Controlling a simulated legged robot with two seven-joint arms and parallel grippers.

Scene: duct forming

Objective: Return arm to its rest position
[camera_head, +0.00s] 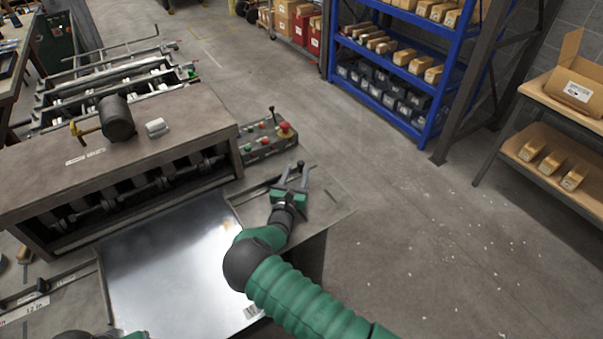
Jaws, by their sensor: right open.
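My right arm (300,296), green with dark joints, comes in from the bottom right. Its right gripper (292,174) is open and appears empty, with its two fingers apart and pointing away from me. It is over the right end of the machine table, just below the control box (268,142) in the picture. Whether it touches the table cannot be told. A shiny metal sheet (165,262) lies flat on the table to its left, partly hidden by my arm. A dark and green piece at the bottom left edge seems to be my left arm; no left gripper shows.
The forming machine (120,150) stands behind the sheet at the left. The control box has colored buttons and a red knob. A blue shelf (385,115) with boxes and bins stands at the back. A wooden shelf (560,165) is at the right.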

